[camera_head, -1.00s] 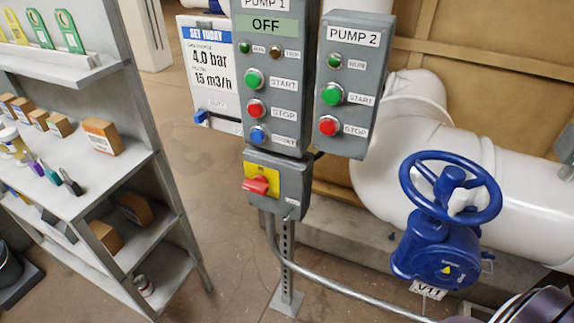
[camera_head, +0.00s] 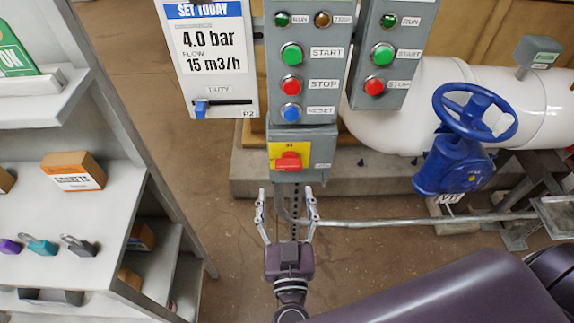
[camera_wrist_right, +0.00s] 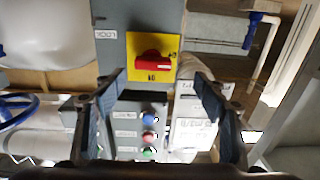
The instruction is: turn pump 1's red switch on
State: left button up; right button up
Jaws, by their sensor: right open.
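The red switch (camera_head: 289,162) is a rotary knob on a yellow plate (camera_head: 277,150), on the grey box below the left control panel (camera_head: 270,70). Its handle lies about level. The wrist view, which is upside down, shows the red switch (camera_wrist_right: 153,66) on its yellow plate (camera_wrist_right: 133,45) near the top middle; its small lettering is hard to read. My right gripper (camera_head: 287,192) is open and empty, just below the switch in the head view, fingers pointing at the box and apart from the knob. My left gripper is out of view.
The second panel (camera_head: 385,60) with green and red buttons stands to the right. A blue valve wheel (camera_head: 474,112) on a white pipe and a metal conduit (camera_head: 400,222) lie right. A shelf (camera_head: 95,215) stands left. A sign board (camera_head: 212,65) hangs beside the left panel.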

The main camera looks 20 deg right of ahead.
aim_at(289, 168)
jog(key=shift+w+d+r, duration=0.55)
jog(key=shift+w+d, duration=0.35)
jog(key=p+x, duration=0.1)
jog(key=x, duration=0.3)
jog(key=shift+x, duration=0.8)
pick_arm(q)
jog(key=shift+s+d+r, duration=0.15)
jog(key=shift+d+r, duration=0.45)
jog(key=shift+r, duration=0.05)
pick_arm(e)
jog(key=shift+f, duration=0.15)
jog(key=shift+c, duration=0.6)
jog(key=c, duration=1)
